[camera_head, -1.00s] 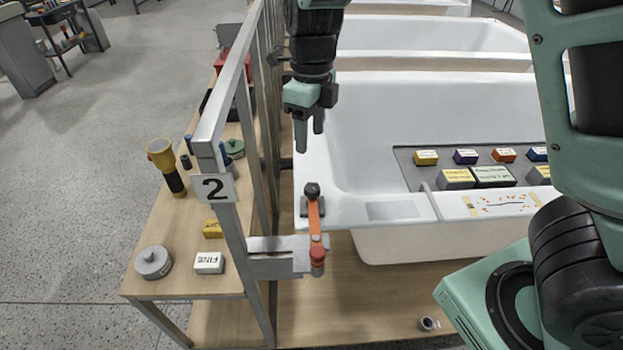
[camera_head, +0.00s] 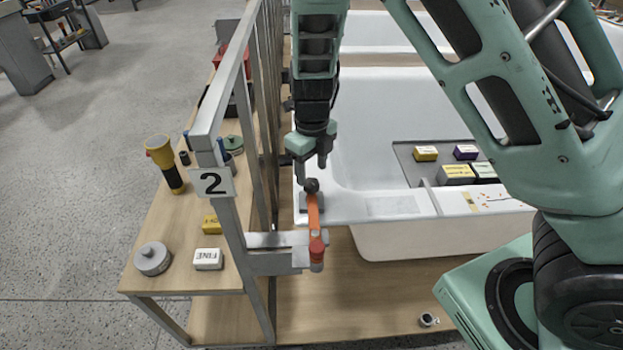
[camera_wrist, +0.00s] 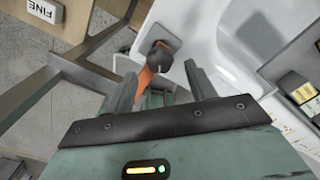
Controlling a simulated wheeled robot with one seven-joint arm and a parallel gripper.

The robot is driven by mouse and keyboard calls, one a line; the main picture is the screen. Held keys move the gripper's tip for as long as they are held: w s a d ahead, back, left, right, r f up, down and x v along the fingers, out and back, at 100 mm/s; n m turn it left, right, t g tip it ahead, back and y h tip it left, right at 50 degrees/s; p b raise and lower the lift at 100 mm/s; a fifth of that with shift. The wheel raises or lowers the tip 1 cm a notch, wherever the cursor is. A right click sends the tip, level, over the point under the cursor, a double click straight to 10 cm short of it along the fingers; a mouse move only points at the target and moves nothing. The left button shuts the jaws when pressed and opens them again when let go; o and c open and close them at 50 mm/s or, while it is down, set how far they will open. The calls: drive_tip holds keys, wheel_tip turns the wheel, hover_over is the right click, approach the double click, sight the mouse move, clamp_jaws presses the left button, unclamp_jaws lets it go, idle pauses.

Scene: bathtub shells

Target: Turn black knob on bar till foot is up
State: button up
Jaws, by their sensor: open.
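The black knob (camera_head: 312,186) sits at the far end of the orange bar (camera_head: 314,222), above a dark square foot (camera_head: 304,204) on the white tub's (camera_head: 353,207) rim corner. I cannot tell whether the foot touches the rim. The bar's near end meets a grey bracket on the metal frame. My gripper (camera_head: 311,174) points down at the knob, its fingers apart and empty. In the wrist view the knob (camera_wrist: 160,57) shows between and just beyond the fingertips (camera_wrist: 160,73), with the orange bar (camera_wrist: 146,78) partly behind them.
The metal frame (camera_head: 225,85) with a "2" plate (camera_head: 213,182) stands close left of my gripper. A wooden bench beyond it holds a yellow torch (camera_head: 164,163), a grey tin (camera_head: 152,258) and a "FINE" block (camera_head: 208,259).

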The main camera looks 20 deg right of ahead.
sight(311, 182)
drive_tip(key=shift+f, duration=1.9)
drive_tip(key=c, duration=1)
drive_tip(key=shift+r, duration=0.1)
